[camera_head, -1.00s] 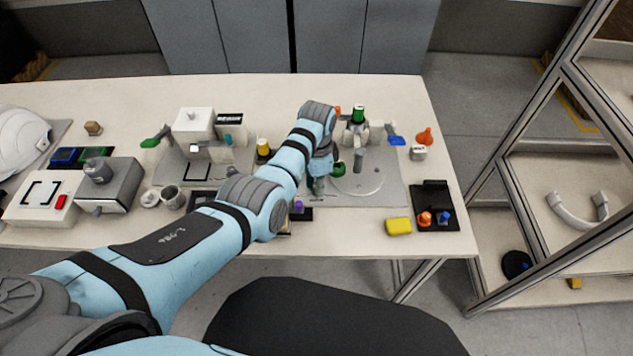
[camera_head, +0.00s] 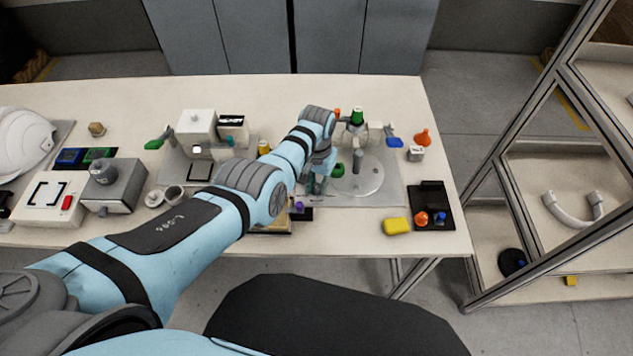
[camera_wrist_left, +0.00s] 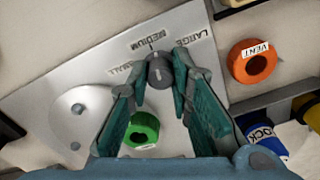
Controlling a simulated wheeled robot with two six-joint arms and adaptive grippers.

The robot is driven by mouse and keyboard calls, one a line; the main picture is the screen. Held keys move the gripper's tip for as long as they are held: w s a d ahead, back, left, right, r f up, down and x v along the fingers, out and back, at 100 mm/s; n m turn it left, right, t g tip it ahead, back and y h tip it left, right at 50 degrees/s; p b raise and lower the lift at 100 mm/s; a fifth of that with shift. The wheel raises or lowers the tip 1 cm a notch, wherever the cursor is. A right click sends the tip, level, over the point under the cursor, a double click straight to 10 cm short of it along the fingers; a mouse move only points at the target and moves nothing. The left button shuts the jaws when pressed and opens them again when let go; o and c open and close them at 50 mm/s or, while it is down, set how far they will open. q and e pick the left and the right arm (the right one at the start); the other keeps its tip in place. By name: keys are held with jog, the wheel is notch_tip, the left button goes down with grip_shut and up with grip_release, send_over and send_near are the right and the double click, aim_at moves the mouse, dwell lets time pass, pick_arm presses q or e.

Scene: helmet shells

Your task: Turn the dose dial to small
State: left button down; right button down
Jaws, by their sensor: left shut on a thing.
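The dose dial (camera_wrist_left: 161,72) is a dark grey knob on a pale metal panel (camera_wrist_left: 55,100), between the fingertips of my left gripper (camera_wrist_left: 161,76) in the left wrist view. That gripper is shut on the dial from both sides. The words MEDIUM and LARGE (camera_wrist_left: 188,40) stand beyond the dial; the SMALL label (camera_wrist_left: 118,70) is partly covered by a finger. I cannot tell exactly which label the dial's mark points at. In the head view my left gripper (camera_head: 317,184) is low over the grey mat, and the dial is hidden there. My right gripper is not in view.
A green ring (camera_wrist_left: 142,130) lies close by a left finger, and an orange VENT ring (camera_wrist_left: 252,62) is to the right. A grey post (camera_head: 358,160) and a green-capped part (camera_head: 357,117) stand near the gripper.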

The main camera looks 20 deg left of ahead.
pick_arm(q)
jog(key=n, duration=0.3)
jog(key=shift+n, duration=0.3)
jog(key=n, duration=0.3)
jog(key=shift+n, duration=0.3)
jog(key=n, duration=0.6)
jog(key=shift+a+p, duration=0.1)
jog(key=shift+p, duration=0.2)
jog(key=shift+n, duration=0.3)
jog(key=c, duration=1.4)
grip_release()
jog(key=shift+c, duration=0.2)
